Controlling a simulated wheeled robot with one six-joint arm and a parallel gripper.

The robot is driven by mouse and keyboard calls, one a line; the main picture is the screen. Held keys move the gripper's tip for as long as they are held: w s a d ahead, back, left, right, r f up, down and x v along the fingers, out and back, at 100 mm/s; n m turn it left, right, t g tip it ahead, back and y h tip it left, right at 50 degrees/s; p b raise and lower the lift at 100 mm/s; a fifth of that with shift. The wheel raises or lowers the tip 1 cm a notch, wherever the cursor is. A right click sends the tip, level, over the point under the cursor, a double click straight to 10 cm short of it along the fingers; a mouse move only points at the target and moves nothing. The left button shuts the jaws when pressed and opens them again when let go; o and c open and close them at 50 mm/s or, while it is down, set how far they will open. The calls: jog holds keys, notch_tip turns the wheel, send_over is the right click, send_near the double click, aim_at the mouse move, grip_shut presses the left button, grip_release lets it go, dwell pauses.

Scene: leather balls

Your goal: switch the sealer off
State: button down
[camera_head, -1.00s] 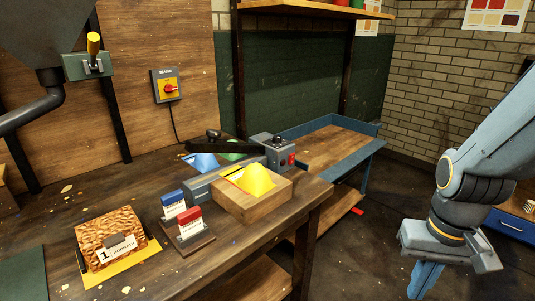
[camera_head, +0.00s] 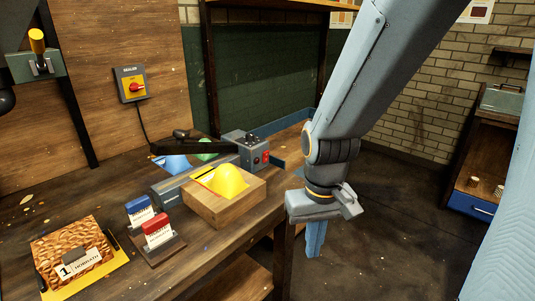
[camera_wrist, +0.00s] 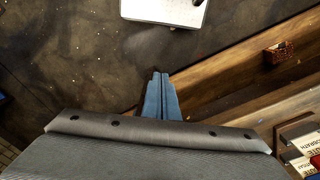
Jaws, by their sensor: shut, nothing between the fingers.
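The wall switch labelled SEALER (camera_head: 131,84) is a grey plate with a yellow face and a red rotary knob (camera_head: 137,87), on the wooden back panel at left. The sealer (camera_head: 170,187) is a long grey machine with a dark arm on the bench, and its control box (camera_head: 250,151) has a red switch (camera_head: 265,157) on its right side. My gripper (camera_head: 315,245) is shut and empty, pointing down off the bench's right end, apart from both switches. Its fingers (camera_wrist: 160,90) show over the floor and bench edge in the wrist view, where neither switch shows.
A wooden box (camera_head: 247,201) with yellow leather pieces stands before the sealer. Red and blue card holders (camera_head: 157,232) and a patterned block (camera_head: 72,255) stand left of it. Open floor (camera_head: 390,210) lies at right.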

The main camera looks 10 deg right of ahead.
aim_at(268, 157)
jog(key=w+r+m+t+p, duration=0.2)
jog(key=w+r+m, duration=0.1)
jog(key=w, duration=0.5)
jog(key=w+r+m+t+p, duration=0.3)
jog(key=w+r, duration=0.1)
jog(key=w, duration=0.5)
jog(key=w+r+m+t+p, duration=0.2)
jog(key=w+r+m+p, duration=0.1)
jog(key=w, duration=0.5)
jog(key=shift+w+r+t, duration=0.15)
jog(key=shift+r+t, duration=0.15)
jog(key=shift+r, duration=0.5)
jog(key=shift+d, duration=0.15)
jog(key=b+x, duration=0.1)
jog(key=x, duration=0.9)
jog(key=shift+d, duration=0.15)
jog(key=shift+w+a+r+p, duration=0.25)
jog(key=shift+w+a+p, duration=0.4)
jog(key=shift+w+p, duration=0.15)
jog(key=shift+w+a+p, duration=0.55)
jog(key=shift+w+p, duration=0.2)
jog(key=shift+w, duration=0.05)
jog(key=shift+w+a+r, duration=0.1)
jog(key=shift+w, duration=0.1)
jog(key=shift+r+p, duration=0.15)
jog(key=shift+p, duration=0.25)
